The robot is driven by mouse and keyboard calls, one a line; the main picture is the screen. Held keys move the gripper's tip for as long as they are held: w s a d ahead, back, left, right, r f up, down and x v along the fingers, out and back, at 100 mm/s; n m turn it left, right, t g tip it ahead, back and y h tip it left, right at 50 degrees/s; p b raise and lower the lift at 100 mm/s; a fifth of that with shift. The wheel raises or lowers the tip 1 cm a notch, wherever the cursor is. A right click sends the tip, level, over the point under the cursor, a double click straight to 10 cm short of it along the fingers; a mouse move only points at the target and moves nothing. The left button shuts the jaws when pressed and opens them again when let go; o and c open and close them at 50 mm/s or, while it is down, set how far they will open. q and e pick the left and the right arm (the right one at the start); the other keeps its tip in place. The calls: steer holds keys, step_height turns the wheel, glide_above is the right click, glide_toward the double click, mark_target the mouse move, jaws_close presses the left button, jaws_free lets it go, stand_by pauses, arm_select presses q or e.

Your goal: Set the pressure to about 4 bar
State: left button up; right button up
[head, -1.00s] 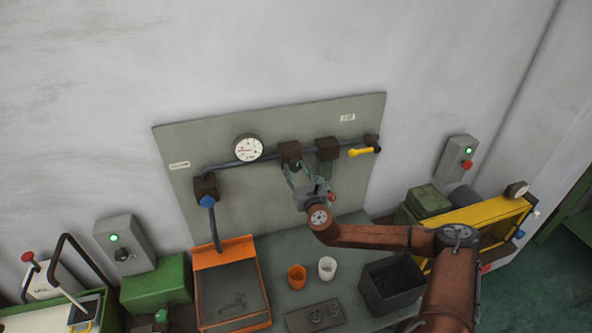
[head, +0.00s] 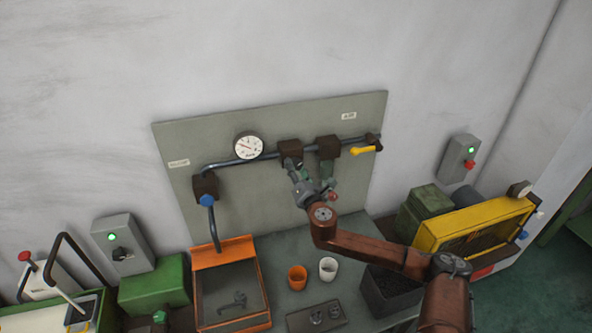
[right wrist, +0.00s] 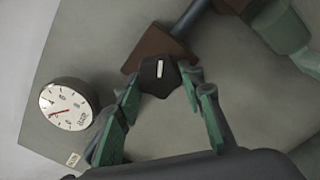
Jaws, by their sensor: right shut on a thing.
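My right gripper (head: 296,172) is at the left brown block (head: 290,148) on the wall panel. In the right wrist view, its green fingers (right wrist: 162,95) are closed around a black knob (right wrist: 160,74) with a white mark, which sits against the brown block. The knob is mostly hidden by the gripper in the head view. A round white pressure gauge (head: 248,146) is on the pipe to the left; it also shows in the right wrist view (right wrist: 66,105). Its red needle shows, but the numbers are too small to read surely. My left gripper is not in view.
A yellow lever (head: 363,151) is at the pipe's right end and a blue knob (head: 207,200) at its left. Below are an orange tray (head: 258,281), an orange cup (head: 297,277), a white cup (head: 328,268) and a dark bin (head: 389,289).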

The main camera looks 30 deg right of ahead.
steer(key=m, duration=0.6)
steer(key=shift+r+m, duration=0.1)
steer(key=shift+m, duration=0.2)
steer(key=m, duration=0.3)
steer(key=shift+r, duration=0.1)
steer(key=shift+m+p, duration=0.3)
steer(key=shift+m, duration=1.8)
steer(key=o, duration=1.2)
steer(key=shift+c, duration=0.2)
steer(key=shift+r, duration=0.1)
